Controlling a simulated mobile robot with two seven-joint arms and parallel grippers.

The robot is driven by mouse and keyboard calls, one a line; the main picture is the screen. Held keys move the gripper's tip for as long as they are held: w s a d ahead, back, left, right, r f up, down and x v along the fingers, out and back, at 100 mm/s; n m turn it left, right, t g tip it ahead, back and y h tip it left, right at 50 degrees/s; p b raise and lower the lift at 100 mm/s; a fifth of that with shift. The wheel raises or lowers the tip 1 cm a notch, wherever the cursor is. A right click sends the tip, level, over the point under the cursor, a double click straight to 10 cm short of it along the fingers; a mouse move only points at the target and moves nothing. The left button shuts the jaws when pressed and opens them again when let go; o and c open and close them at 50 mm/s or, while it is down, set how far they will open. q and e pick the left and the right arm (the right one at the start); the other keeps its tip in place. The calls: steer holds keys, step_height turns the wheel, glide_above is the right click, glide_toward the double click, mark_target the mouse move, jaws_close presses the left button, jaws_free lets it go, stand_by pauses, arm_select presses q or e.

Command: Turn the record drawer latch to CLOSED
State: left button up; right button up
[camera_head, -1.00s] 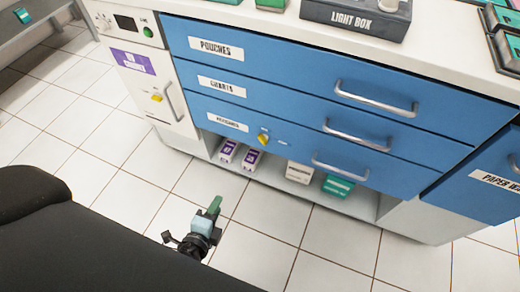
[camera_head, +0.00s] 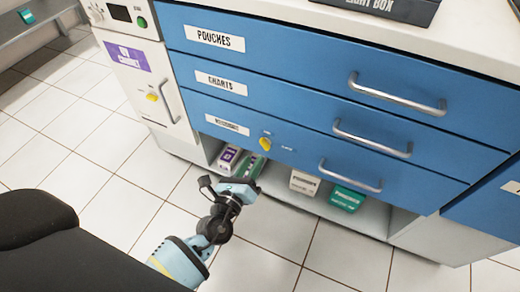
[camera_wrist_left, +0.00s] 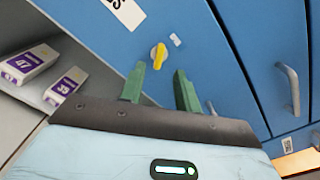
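The record drawer (camera_head: 300,158) is the lowest blue drawer, and it looks shut. Its yellow latch knob (camera_head: 265,143) sits on the front, right of a white label (camera_head: 227,125). In the left wrist view the knob (camera_wrist_left: 159,55) is upright with a slight tilt, and a small pale mark (camera_wrist_left: 176,40) is to its upper right. My left gripper (camera_head: 252,168) is just below the knob in the head view. In the left wrist view its green fingers (camera_wrist_left: 160,86) are apart and empty, with the knob beyond their gap and not touched. My right gripper is not in view.
A metal handle (camera_head: 350,178) is right of the knob. Boxes, including a white one (camera_head: 304,182) and a teal one (camera_head: 347,198), stand on the shelf below. A white cabinet (camera_head: 148,80) with another yellow knob (camera_head: 152,97) is left. Tiled floor is clear.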

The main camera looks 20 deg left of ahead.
mark_target(262, 146)
arm_select(q)
steer(key=w+b, duration=0.1)
steer(key=w, duration=0.4)
steer(key=shift+w+d, duration=0.1)
steer(key=shift+w, duration=0.25)
jaws_close()
